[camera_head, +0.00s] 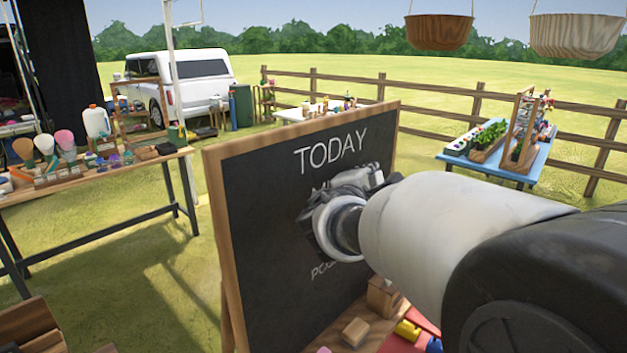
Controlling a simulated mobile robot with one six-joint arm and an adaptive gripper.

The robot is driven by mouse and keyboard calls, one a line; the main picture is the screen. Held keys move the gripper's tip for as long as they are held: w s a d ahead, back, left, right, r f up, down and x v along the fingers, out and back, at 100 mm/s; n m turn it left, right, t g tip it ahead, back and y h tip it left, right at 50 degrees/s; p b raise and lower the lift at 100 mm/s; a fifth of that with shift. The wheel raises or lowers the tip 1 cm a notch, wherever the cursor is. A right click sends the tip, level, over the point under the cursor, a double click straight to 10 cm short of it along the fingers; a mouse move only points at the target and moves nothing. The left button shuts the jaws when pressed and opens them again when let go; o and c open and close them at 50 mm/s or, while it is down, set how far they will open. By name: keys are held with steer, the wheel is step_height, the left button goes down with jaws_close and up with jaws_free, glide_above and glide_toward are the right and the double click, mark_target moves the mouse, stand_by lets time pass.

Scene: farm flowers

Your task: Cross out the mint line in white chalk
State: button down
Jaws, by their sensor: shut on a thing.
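The black chalkboard (265,240) stands upright in a wooden frame. "TODAY" (331,151) is written at its top in white. Lower down, a short piece of lettering (323,270) shows beside my wrist, its rest covered. My gripper (345,188) is in front of the board, below "TODAY". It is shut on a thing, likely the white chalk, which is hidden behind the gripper. I cannot tell whether it touches the board.
A table (150,170) with brushes and a jug stands left. A blue table (500,168) with planters stands right. Baskets (438,33) hang above. Grass lies open between.

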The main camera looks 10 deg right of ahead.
steer(key=shift+w+d, duration=0.9)
steer(key=shift+d, duration=0.3)
steer(key=s+a, duration=0.9)
steer(key=a, duration=0.4)
steer(key=shift+s, duration=0.3)
stand_by(0.5)
steer(key=s+d, duration=0.3)
steer(key=s, duration=0.2)
steer(key=shift+d, duration=0.35)
stand_by(0.4)
steer(key=shift+s+d, duration=0.85)
steer(key=shift+s, duration=0.25)
